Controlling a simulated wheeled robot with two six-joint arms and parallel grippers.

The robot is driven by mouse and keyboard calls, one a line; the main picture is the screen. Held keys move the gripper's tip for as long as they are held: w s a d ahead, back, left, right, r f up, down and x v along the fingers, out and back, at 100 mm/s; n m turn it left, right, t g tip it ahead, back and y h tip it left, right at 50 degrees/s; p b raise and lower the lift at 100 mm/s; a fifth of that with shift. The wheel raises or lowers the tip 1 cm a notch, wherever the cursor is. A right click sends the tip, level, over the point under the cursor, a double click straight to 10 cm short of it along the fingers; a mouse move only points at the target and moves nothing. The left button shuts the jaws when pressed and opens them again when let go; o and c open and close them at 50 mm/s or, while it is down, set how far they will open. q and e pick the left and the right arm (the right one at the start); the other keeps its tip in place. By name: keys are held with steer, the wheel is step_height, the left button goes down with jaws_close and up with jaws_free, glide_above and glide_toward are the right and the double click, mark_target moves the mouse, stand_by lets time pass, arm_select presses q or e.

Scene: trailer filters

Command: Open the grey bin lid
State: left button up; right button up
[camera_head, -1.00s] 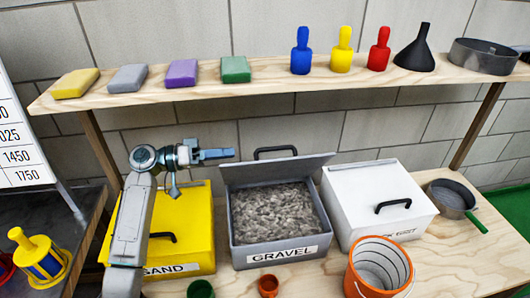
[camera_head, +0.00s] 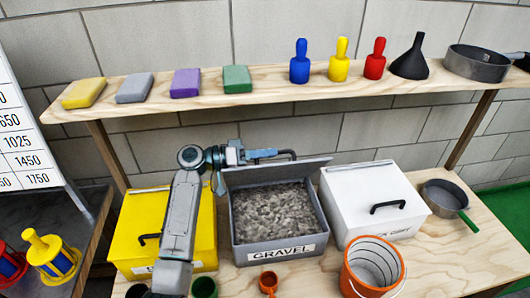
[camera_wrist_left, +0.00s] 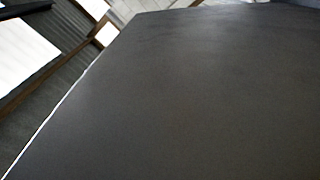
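The grey bin (camera_head: 243,254), labelled GRAVEL, stands in the middle of the bench with gravel showing inside. Its grey lid (camera_head: 300,170) is raised and leans back behind the opening. The lid's black handle (camera_head: 291,153) shows at the lid's upper edge, partly hidden by my gripper. My left gripper (camera_head: 268,154) is at the lid's upper left, beside or over the handle; I cannot tell whether they touch or how far its fingers are apart. In the left wrist view a dark grey flat surface, probably the lid (camera_wrist_left: 180,100), fills most of the picture. My right gripper is not in view.
A yellow bin (camera_head: 135,225) stands left, partly behind my left arm. A white bin (camera_head: 365,205) stands right, closed. An orange bucket (camera_head: 372,275) is in front. The shelf (camera_head: 330,98) above holds sponges, bottle-shaped items, a funnel and a pan.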

arm_select(q)
jaws_close()
steer(key=shift+w+a+r+n, duration=0.15)
steer(key=shift+w+r+n, duration=0.15)
steer(key=shift+w+n, duration=0.2)
steer(key=w+a+n+b, duration=0.2)
steer(key=w+n+b, duration=0.4)
steer(key=w, duration=0.5)
steer(key=shift+w+a+r+n, duration=0.15)
steer(key=shift+w+r+n, duration=0.1)
steer(key=shift+w+n, duration=0.1)
